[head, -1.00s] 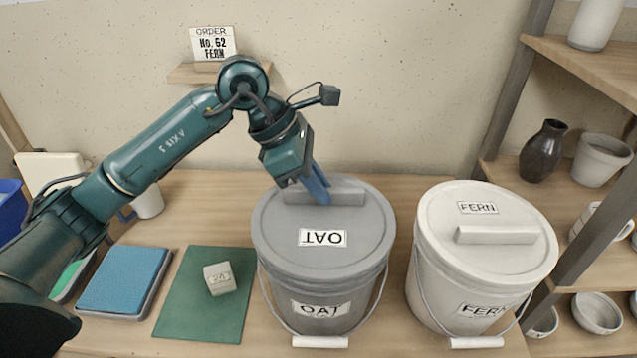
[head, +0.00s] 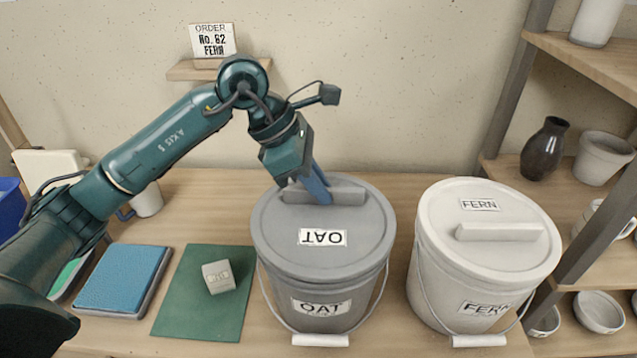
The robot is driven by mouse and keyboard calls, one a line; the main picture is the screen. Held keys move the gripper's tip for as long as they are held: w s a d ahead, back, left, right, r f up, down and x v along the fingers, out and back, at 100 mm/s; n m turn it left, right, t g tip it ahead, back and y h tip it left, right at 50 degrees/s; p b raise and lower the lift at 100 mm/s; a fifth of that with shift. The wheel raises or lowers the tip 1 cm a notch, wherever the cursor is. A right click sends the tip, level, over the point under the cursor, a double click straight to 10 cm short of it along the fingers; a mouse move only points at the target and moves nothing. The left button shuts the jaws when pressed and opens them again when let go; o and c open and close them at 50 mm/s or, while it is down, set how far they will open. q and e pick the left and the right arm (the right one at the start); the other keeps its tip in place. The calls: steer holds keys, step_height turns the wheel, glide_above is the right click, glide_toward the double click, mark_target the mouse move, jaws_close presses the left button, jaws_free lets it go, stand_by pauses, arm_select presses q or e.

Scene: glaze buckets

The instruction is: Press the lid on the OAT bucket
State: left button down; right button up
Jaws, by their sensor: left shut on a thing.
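The grey OAT bucket (head: 318,305) stands upright on the table, with its OAT label facing front. Its grey lid (head: 330,262) lies on top, the OAT label on it upside down in the picture. The lid looks roughly level on the rim; I cannot tell whether it is pressed fully down. My left gripper (head: 318,188) reaches in from the left, its blue fingers shut on the lid's grey bar handle (head: 345,192) near the back. The far finger is partly hidden. My right gripper is not in view.
The white FERN bucket (head: 478,307), lidded, stands close to the right. On the left are a green mat (head: 205,310) with a small grey block (head: 219,277), a blue pad (head: 123,278) and a mug (head: 147,201). Shelves with pots (head: 603,158) rise at the right.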

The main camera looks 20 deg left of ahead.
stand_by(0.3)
arm_select(q)
steer(key=c, duration=0.9)
jaws_free()
steer(key=shift+r, duration=0.15)
steer(key=shift+r+p, duration=2.3)
steer(key=shift+r, duration=1.1)
jaws_close()
